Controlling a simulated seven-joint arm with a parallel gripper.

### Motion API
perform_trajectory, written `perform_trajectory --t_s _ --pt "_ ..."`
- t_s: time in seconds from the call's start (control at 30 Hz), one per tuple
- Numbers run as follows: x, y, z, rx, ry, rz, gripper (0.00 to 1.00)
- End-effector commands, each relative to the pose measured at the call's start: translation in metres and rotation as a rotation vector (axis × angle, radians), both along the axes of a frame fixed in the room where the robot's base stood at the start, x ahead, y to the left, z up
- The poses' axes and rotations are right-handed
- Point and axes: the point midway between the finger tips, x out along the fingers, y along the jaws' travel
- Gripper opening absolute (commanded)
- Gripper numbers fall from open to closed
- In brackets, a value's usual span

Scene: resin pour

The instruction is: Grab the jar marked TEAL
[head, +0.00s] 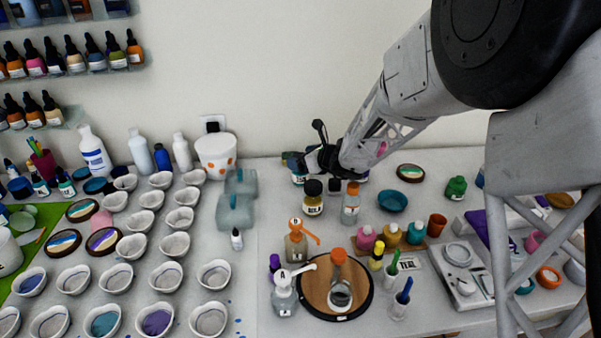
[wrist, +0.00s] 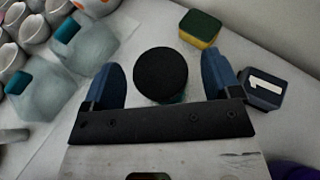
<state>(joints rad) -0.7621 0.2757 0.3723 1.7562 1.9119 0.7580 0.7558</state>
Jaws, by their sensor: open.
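My gripper (head: 322,162) is open, low over the back of the table in the head view. In the wrist view its two blue fingers (wrist: 163,78) stand on either side of a round black lid (wrist: 160,72), with gaps on both sides. A little teal shows under the lid's lower edge. In the head view a jar with a pale label (head: 299,178) stands beside the gripper, partly hidden by it, and appears to be this one. Its marking is not readable.
A green and yellow sponge (wrist: 200,28) and a dark block marked 1 (wrist: 262,88) are close to my gripper. Translucent jugs (head: 235,212) stand to the left.

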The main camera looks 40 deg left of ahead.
Motion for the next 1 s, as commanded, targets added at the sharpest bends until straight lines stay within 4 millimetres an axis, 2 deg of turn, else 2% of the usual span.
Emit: perform_trajectory --t_s 0.2,0.73,1.0 --pt "0.0002 0.0095 -0.0044 -0.001 0.000 0.000 0.83" --pt "0.0004 0.0096 -0.0042 0.000 0.000 0.000 0.83" --pt "0.0003 0.0096 -0.0042 0.000 0.000 0.000 0.44"
